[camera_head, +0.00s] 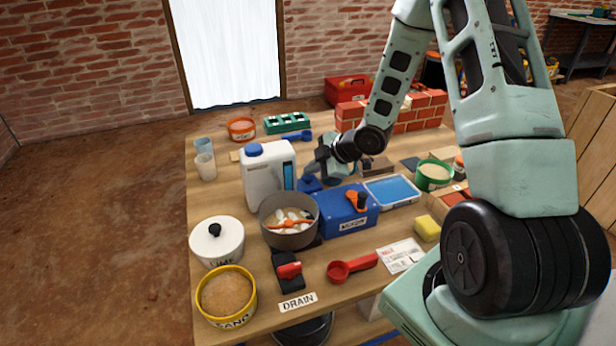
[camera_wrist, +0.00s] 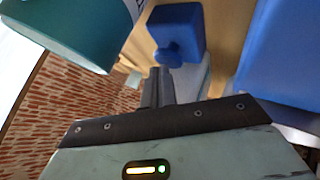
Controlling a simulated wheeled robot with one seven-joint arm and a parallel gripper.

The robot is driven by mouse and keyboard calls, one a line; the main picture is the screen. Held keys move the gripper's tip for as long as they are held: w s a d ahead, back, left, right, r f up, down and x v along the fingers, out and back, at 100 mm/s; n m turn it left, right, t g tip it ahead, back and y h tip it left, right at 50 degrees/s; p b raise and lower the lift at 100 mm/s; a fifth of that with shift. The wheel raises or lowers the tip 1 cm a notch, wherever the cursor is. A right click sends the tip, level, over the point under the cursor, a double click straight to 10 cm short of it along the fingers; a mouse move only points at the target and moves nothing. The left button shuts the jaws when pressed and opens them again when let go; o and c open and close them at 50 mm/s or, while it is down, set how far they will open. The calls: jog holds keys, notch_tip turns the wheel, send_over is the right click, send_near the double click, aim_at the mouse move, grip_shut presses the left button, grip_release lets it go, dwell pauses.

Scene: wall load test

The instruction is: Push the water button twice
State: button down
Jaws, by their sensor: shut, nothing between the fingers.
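The water button appears to be the blue block with a rounded blue knob (camera_wrist: 178,32) in the wrist view. In the head view a small blue block (camera_head: 309,184) shows between the white water jug (camera_head: 262,178) and the blue mixer box (camera_head: 345,208). My gripper (camera_wrist: 160,78) is shut and empty, its fingertips close to the knob in the wrist view. I cannot tell whether they touch it. In the head view my gripper (camera_head: 312,172) is just above the block, beside the jug, and partly hides it.
A grey mixing pot (camera_head: 277,238) stands in front of the jug. A red drain lever (camera_head: 289,270) is nearer the front edge. A tray of blue material (camera_head: 391,191) lies right of the mixer box. Brick stacks (camera_head: 418,112) stand behind my arm.

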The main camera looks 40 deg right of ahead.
aim_at(312, 177)
jog(key=shift+f+b, duration=0.35)
jog(key=shift+f, duration=0.15)
dwell(0.3)
jog(key=shift+r, duration=0.15)
jog(key=shift+r+p, duration=1)
jog(key=shift+p, duration=0.05)
notch_tip(312, 177, up, 5)
jog(key=p, duration=0.4)
jog(key=shift+p, duration=0.35)
dwell(2.1)
